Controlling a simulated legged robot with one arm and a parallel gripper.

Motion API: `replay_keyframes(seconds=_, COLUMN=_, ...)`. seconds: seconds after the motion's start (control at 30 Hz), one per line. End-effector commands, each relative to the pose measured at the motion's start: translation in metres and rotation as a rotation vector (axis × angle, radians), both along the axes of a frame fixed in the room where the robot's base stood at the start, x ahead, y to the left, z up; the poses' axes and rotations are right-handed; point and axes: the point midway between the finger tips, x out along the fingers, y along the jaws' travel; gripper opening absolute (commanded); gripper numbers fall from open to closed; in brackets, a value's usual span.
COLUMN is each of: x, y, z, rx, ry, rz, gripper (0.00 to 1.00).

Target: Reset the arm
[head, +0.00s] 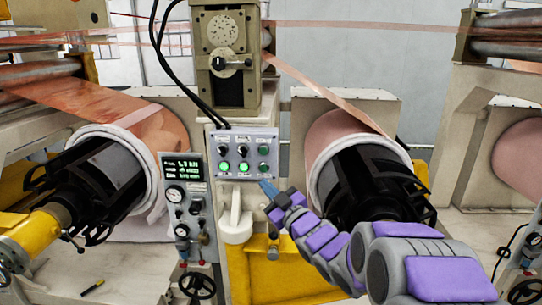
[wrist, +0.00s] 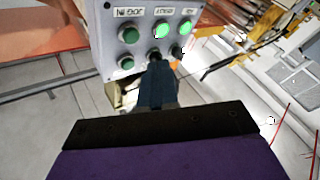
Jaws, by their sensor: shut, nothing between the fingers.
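My arm reaches in from the lower right of the head view, in grey and purple links. My gripper (head: 267,187) is at its end, shut and empty, just below the lower right of the control panel (head: 246,141). The panel is a grey box with knobs and green buttons, some of them lit. In the wrist view my gripper (wrist: 156,68) points at the panel (wrist: 105,38), its tip overlapping the lower row of buttons. I cannot tell whether the tip touches the panel.
A white lever (head: 236,212) hangs under the panel. A gauge box (head: 185,195) with a green display stands left. Copper foil rolls sit on the left (head: 125,110) and right (head: 338,128) on black-and-yellow shafts. Handwheels stand low in front.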

Motion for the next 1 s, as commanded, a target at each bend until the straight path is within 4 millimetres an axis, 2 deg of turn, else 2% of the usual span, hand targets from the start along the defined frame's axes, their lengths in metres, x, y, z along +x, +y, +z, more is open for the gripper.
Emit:
replay_keyframes(seconds=0.07, x=0.0, y=-0.014, z=-0.004, rx=-0.037, ry=0.066, rz=-0.061, gripper=0.0)
replay_keyframes(seconds=0.27, x=-0.012, y=-0.066, z=-0.038, rx=-0.138, ry=0.336, rz=-0.264, gripper=0.0)
replay_keyframes(seconds=0.37, x=-0.03, y=-0.094, z=-0.055, rx=-0.172, ry=0.478, rz=-0.363, gripper=0.0)
replay_keyframes(seconds=0.47, x=-0.056, y=-0.121, z=-0.073, rx=-0.199, ry=0.627, rz=-0.455, gripper=0.0)
replay_keyframes(seconds=0.57, x=-0.09, y=-0.145, z=-0.093, rx=-0.221, ry=0.784, rz=-0.54, gripper=0.0)
replay_keyframes(seconds=0.77, x=-0.18, y=-0.18, z=-0.127, rx=-0.238, ry=1.109, rz=-0.681, gripper=0.0)
replay_keyframes(seconds=0.97, x=-0.288, y=-0.194, z=-0.151, rx=-0.24, ry=1.445, rz=-0.776, gripper=0.0)
replay_keyframes(seconds=1.0, x=-0.311, y=-0.194, z=-0.154, rx=-0.24, ry=1.516, rz=-0.788, gripper=0.0)
